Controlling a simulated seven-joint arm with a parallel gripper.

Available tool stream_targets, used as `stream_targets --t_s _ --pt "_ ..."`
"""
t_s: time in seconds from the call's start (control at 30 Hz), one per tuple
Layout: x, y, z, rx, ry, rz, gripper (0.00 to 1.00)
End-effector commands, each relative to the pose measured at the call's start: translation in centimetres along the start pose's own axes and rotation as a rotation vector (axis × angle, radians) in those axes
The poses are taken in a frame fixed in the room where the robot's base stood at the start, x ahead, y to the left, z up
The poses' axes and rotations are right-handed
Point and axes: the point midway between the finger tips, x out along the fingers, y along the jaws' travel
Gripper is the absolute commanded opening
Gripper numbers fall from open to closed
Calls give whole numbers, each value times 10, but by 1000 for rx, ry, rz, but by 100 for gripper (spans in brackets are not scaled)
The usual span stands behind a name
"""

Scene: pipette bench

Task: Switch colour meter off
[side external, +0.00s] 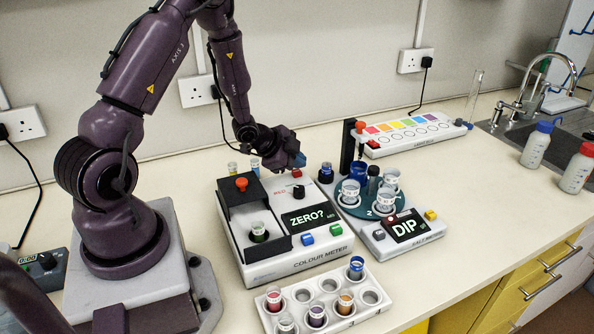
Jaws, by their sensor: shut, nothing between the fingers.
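The colour meter (290,262) is a white box on the bench, and its black display (307,217) is lit with "ZERO?". A red switch (296,174) sits at the back of its top, with a black knob (298,191) in front of it. Blue (307,239) and green (337,229) buttons are near the front edge. The black sample bay holds a vial (259,231) of dark liquid; an orange knob (241,184) is behind it. My gripper (299,160) is shut and empty, just above the red switch. I cannot tell whether it touches the switch.
A white rack (325,312) with several vials stands in front of the meter. A round-carousel device (408,236) showing "DIP" is close on its right. Two small vials (254,165) stand behind. A colour-strip device (415,135) and bottles (536,146) are further right.

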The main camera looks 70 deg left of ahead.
Motion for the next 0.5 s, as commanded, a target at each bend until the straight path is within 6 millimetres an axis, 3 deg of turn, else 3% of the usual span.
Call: stream_targets --t_s 0.5 --pt "5 3 3 -1 0 0 0"
